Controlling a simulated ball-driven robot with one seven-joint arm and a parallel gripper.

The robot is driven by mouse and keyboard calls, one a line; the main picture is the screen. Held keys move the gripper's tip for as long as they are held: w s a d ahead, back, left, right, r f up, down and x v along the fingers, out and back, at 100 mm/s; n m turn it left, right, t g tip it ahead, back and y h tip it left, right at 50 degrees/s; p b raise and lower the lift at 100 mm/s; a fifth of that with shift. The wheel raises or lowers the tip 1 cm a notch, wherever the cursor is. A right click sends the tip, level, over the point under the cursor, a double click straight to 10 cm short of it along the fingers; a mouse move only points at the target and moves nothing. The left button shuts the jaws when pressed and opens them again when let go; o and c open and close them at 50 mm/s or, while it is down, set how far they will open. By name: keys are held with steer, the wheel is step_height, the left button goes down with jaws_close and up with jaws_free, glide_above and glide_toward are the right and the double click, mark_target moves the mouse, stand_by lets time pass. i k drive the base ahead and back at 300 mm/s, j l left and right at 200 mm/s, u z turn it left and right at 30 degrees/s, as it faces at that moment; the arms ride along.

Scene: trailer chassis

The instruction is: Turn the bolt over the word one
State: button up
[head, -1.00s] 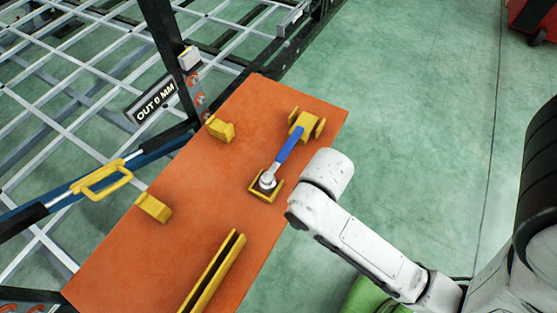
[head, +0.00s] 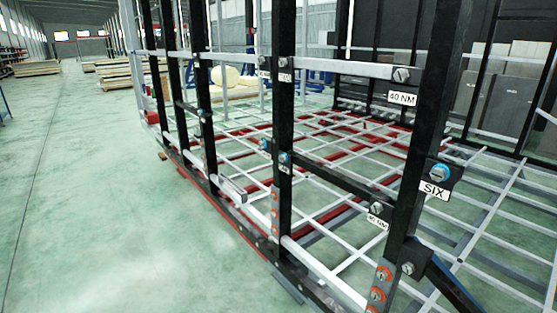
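No label reading "one" can be made out. A blue-ringed bolt (head: 440,171) sits over a white label reading SIX (head: 434,190) on the near right black post. A grey bolt (head: 401,74) sits over a label reading 40 NM (head: 402,98) on an upper bar. Another grey bolt (head: 376,208) is over a second NM label (head: 377,222) lower down. Small blue bolts (head: 284,157) show on the middle post. Small labels (head: 285,76) near that post's upper bar are too small to read. My gripper is not in view.
The trailer chassis has black posts (head: 397,215) and a grey lattice floor (head: 330,175). Orange round fittings (head: 377,295) sit low on the near post. Open green floor (head: 95,190) lies left of the chassis. Stacked pallets (head: 37,68) stand far back left.

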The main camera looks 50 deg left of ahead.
mark_target(283, 158)
steer(key=u, duration=1.3)
steer(key=i+j, duration=0.3)
steer(key=i+j+z, duration=0.1)
steer(key=i+j, duration=0.2)
steer(key=j, duration=0.2)
